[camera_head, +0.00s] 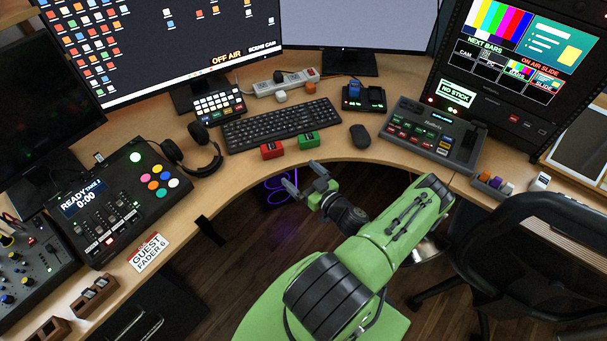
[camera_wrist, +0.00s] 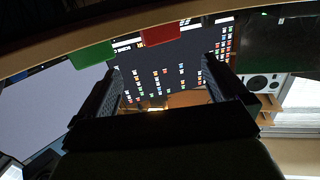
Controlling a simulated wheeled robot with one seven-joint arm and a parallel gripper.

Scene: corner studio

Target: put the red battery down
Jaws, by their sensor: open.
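The red battery (camera_head: 272,150) lies on the curved wooden desk near its front edge, in front of the black keyboard. A green battery (camera_head: 308,141) lies just to its right, a small gap apart. My gripper (camera_head: 305,184) is open and empty, off the desk's front edge and below the two batteries in the head view. In the wrist view the open fingers (camera_wrist: 165,88) stand wide apart with nothing between them. The red battery (camera_wrist: 160,35) and the green battery (camera_wrist: 91,55) show beyond the fingers at the desk edge, apart from them.
The keyboard (camera_head: 282,124) is behind the batteries, with headphones (camera_head: 192,152) to the left and a mouse (camera_head: 360,136) to the right. A charger (camera_head: 363,97) holding a blue battery stands behind the mouse. A black chair (camera_head: 530,245) is at the right. Desk between battery and headphones is clear.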

